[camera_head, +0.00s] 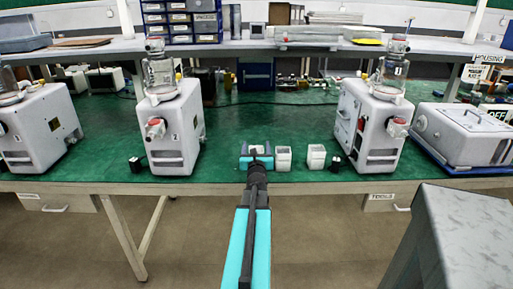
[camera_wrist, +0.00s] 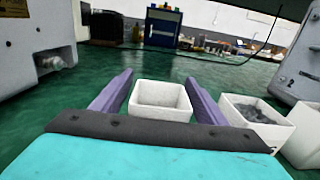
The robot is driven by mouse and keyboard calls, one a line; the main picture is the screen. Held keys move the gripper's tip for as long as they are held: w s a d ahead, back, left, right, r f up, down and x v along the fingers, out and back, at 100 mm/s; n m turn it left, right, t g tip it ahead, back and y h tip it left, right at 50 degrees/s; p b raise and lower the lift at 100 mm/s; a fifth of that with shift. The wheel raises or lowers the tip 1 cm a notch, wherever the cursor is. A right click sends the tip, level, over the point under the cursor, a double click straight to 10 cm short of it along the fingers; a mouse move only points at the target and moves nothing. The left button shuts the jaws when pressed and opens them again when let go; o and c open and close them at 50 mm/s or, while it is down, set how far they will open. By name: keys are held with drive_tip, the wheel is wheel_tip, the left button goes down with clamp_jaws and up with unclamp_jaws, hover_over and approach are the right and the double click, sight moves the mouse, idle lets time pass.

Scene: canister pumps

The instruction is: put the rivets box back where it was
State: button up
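A small white open box (camera_wrist: 160,95) stands between the two purple fingers of my gripper (camera_wrist: 158,78) in the wrist view. Its inside looks pale and empty. The fingers flank it with narrow gaps, so my gripper looks open around it. In the head view my gripper (camera_head: 257,160) reaches the table's front edge and partly hides this box (camera_head: 257,150). To its right stand a second white box (camera_head: 284,160) and a third (camera_head: 316,158). The second holds grey pieces in the wrist view (camera_wrist: 257,112). The third is cut off there (camera_wrist: 305,135). No rivets label is readable.
A canister pump (camera_head: 172,135) stands left of the boxes and another (camera_head: 372,130) right of them. Small black blocks (camera_head: 135,164) lie near the pumps. Green mat (camera_head: 230,115) is clear behind the boxes. A grey surface (camera_head: 470,235) stands at the front right.

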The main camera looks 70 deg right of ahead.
drive_tip(key=shift+r+p, duration=0.2)
drive_tip(key=shift+p, duration=0.1)
drive_tip(key=shift+b+v, duration=0.9)
drive_tip(key=shift+v, duration=2.65)
drive_tip(key=shift+r+p, duration=0.1)
drive_tip(key=shift+p, duration=0.85)
drive_tip(key=a+p, duration=0.1)
drive_tip(key=p, duration=0.4)
drive_tip(key=a+p, duration=0.1)
drive_tip(key=p, duration=0.3)
drive_tip(key=shift+s+p, duration=0.3)
drive_tip(key=shift+p, duration=0.1)
drive_tip(key=shift+s+a+p, duration=0.1)
drive_tip(key=shift+s+p, duration=0.05)
drive_tip(key=shift+p, duration=0.45)
